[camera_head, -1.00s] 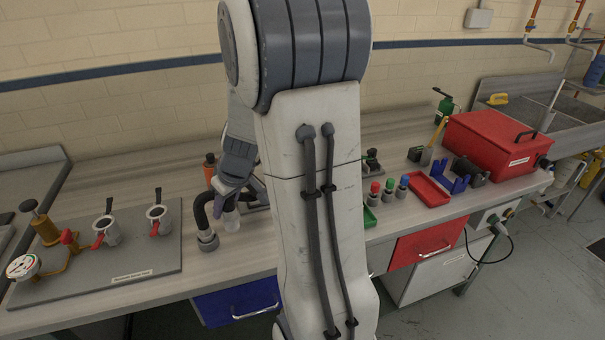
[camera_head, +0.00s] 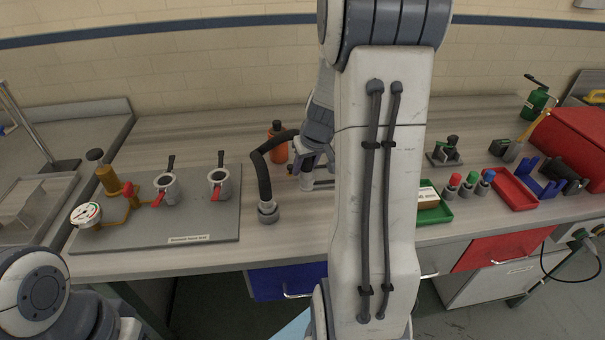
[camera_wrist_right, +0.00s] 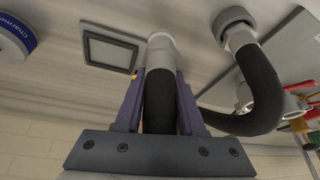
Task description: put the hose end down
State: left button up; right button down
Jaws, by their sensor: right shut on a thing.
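A black hose (camera_head: 262,170) rises from a grey round fitting (camera_head: 268,212) on the bench and arches right to my right gripper (camera_head: 312,162). Its hose end, a pale grey cuff (camera_head: 306,184), points down below the gripper. In the right wrist view, my right gripper (camera_wrist_right: 160,85) is shut on the hose just behind the cuff (camera_wrist_right: 160,42). The hose (camera_wrist_right: 262,95) loops back to its fitting (camera_wrist_right: 236,28). A dark square frame (camera_wrist_right: 110,52) lies beside the cuff. The gap between cuff and bench is hard to judge. My left gripper is out of view.
A grey board (camera_head: 215,215) with a gauge (camera_head: 86,214) and two red-handled valves stands left of the hose. An orange bottle (camera_head: 278,148) stands behind it. A green tray (camera_head: 436,214) and a red tray (camera_head: 512,190) are to the right. My right arm hides part of the bench.

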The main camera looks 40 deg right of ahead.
aim_at(307, 162)
jog(key=shift+s+a+b+x, duration=0.1)
jog(key=shift+a+b+x, duration=0.1)
jog(key=shift+x, duration=0.6)
jog(key=shift+s+a+b+x, duration=0.1)
jog(key=shift+b+x, duration=0.1)
jog(key=shift+x, duration=0.6)
jog(key=shift+s+a+b+x, duration=0.1)
jog(key=shift+b+x, duration=0.1)
jog(key=shift+x, duration=0.6)
jog(key=shift+f, duration=0.25)
jog(key=shift+f, duration=0.1)
jog(key=c, duration=0.5)
grip_release()
jog(key=shift+s+r, duration=0.1)
jog(key=shift+r, duration=0.35)
jog(key=p+v, duration=0.2)
jog(key=v, duration=0.9)
jog(key=shift+s+a+r, duration=0.1)
jog(key=shift+s+r, duration=0.1)
